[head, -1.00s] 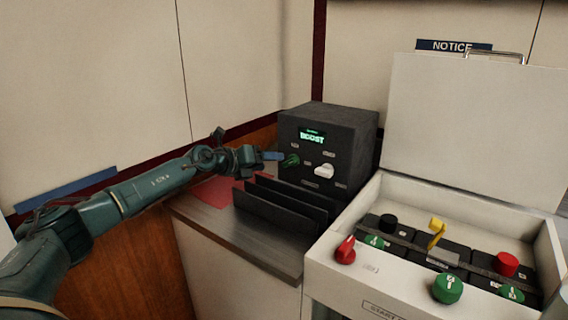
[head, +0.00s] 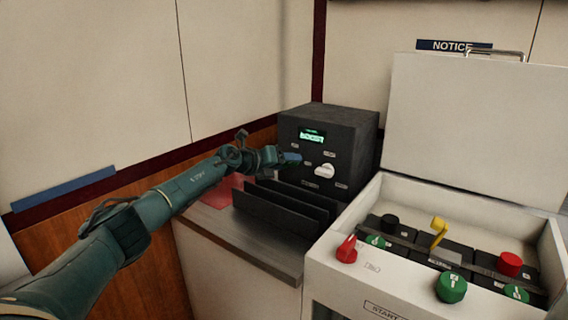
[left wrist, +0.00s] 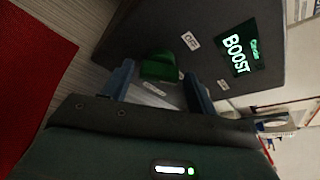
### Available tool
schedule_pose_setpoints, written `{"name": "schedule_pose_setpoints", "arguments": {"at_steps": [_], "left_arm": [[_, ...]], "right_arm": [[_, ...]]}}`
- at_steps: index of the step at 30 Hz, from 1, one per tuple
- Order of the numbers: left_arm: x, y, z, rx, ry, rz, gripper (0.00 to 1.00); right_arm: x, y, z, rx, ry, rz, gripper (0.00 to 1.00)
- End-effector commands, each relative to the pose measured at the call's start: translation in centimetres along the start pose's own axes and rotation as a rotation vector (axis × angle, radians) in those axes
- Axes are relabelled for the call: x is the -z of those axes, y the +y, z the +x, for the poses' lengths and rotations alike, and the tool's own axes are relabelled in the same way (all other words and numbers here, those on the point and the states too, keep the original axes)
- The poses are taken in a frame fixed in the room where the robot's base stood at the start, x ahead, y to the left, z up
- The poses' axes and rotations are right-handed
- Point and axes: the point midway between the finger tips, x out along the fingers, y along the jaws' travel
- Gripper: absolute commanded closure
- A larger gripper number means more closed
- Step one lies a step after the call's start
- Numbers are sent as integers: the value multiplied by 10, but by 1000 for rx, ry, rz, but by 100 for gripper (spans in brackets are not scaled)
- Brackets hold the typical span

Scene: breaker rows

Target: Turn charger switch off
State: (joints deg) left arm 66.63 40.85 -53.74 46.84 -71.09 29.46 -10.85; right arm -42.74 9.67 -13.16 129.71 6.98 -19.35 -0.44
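The charger (head: 355,135) is a dark grey box with a lit green display (head: 312,136); the left wrist view shows the display (left wrist: 238,50) reading BOOST. A green switch (left wrist: 160,68) is on its front face, beside a small OFF label (left wrist: 190,40). In the head view my left gripper hides this switch. My left gripper (head: 291,158) is at the charger's front. In the left wrist view its blue fingers (left wrist: 158,86) are open, one on each side of the green switch, with gaps showing. A white knob (head: 325,171) is right of the gripper. My right gripper is not in view.
A white open-lidded box (head: 335,265) with red, green, black and yellow controls is at right.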

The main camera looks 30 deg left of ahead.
Motion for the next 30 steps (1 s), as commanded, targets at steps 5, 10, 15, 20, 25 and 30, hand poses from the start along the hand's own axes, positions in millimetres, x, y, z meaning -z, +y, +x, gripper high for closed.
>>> {"name": "schedule_pose_setpoints", "arguments": {"at_steps": [5, 10, 15, 20, 25, 30], "left_arm": [[0, 0, 0, -1, 0, 0, 57], [0, 0, 0, -1, 0, 0, 71], [1, 1, 0, 1, 0, -5, 79], [2, 3, 1, 37, 1, -95, 79], [0, 2, 0, 47, 0, -115, 79], [0, 2, 0, 47, 0, -115, 51]], "right_arm": [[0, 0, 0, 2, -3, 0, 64], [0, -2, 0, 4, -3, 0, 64], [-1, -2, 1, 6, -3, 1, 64], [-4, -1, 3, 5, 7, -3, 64], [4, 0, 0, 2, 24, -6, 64], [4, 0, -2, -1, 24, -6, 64]]}}
